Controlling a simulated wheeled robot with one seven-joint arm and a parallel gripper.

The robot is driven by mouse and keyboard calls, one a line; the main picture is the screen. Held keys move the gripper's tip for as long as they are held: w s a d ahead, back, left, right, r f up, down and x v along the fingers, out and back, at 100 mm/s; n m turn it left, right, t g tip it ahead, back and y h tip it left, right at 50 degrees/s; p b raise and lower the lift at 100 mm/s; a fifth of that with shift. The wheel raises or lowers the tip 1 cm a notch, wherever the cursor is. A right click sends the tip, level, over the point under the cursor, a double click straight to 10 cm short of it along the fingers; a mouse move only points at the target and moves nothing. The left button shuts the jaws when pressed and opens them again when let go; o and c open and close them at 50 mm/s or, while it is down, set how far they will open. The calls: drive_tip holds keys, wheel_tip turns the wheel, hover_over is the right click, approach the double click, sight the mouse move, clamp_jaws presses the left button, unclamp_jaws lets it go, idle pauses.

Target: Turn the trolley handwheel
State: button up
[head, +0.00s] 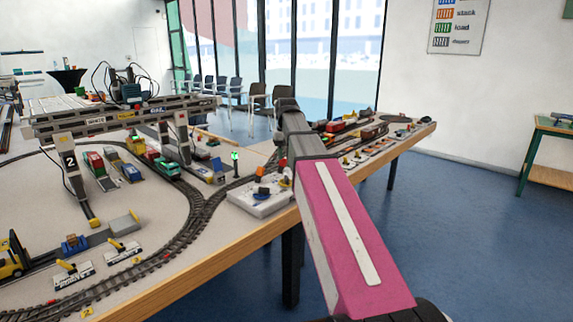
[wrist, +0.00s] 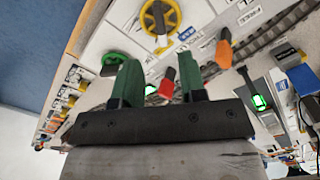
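In the wrist view a yellow spoked handwheel (wrist: 160,17) stands at the top on a white labelled panel (wrist: 195,14). A green handwheel (wrist: 116,57) is at its lower left, partly hidden by a finger. I cannot read which wheel is the trolley's. My gripper (wrist: 160,68) is open, its two green fingers apart with nothing held between them. The yellow wheel shows beyond the fingertips, apart from them in the picture. In the head view my arm hides the gripper and part of the white control box (head: 250,206).
A red lever (wrist: 167,80) shows between the fingers, and an orange lever (wrist: 223,48) right of them. The gantry crane (head: 120,115) stands over toy trucks at left. Rail track (head: 185,235) curves past the control box. Clear floor (head: 470,230) lies at right.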

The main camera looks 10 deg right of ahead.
sight(286, 176)
drive_tip(key=shift+r, duration=0.6)
drive_tip(key=f, duration=0.7)
drive_tip(key=w+f, duration=0.1)
drive_tip(key=f, duration=0.2)
drive_tip(key=shift+f, duration=0.3)
clamp_jaws()
